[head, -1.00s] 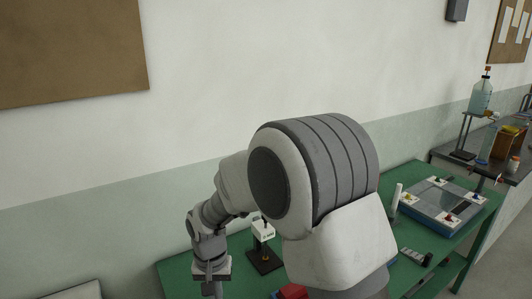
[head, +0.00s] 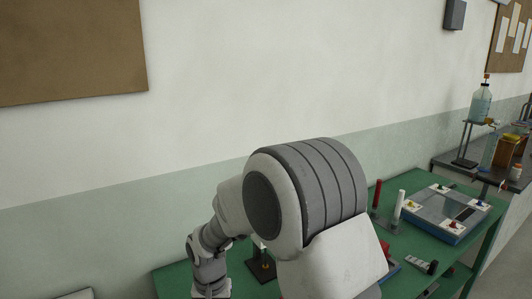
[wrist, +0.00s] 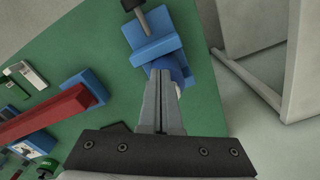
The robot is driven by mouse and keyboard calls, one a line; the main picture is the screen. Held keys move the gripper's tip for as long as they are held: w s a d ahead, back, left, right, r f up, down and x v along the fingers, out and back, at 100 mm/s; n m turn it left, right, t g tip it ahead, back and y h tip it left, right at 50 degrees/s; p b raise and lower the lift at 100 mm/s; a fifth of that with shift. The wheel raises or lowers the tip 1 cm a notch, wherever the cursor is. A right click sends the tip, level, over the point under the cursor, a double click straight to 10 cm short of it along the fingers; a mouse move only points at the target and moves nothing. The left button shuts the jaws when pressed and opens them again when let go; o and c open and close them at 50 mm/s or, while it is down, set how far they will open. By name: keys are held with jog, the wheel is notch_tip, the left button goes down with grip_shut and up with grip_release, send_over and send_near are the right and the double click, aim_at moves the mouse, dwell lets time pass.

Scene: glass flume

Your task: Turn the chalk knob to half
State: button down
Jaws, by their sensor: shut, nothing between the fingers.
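My gripper (wrist: 163,78) is shut and empty in the wrist view, with its fingertips over a blue part (wrist: 183,72) beside a blue block-shaped device (wrist: 152,40). The fingers hide part of it, and I cannot tell whether they touch it. I cannot make out a chalk-coloured knob for certain in either view. In the head view my fingertips are out of sight at the bottom edge.
The green table (head: 415,248) carries a blue-framed panel (head: 437,229), a red cylinder (head: 376,195) and a white cylinder (head: 398,207). A red bar (wrist: 40,114) lies left of my gripper in the wrist view. A bottle (head: 480,103) stands farther right.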

jog(key=shift+w+a, duration=0.25)
jog(key=shift+w, duration=0.25)
dwell(0.7)
jog(key=shift+a+b, duration=0.5)
jog(key=shift+a, duration=0.35)
jog(key=shift+s+a, duration=0.15)
jog(key=shift+s, duration=0.15)
notch_tip(320, 180, up, 6)
jog(key=p, duration=0.3)
jog(key=shift+s, duration=0.1)
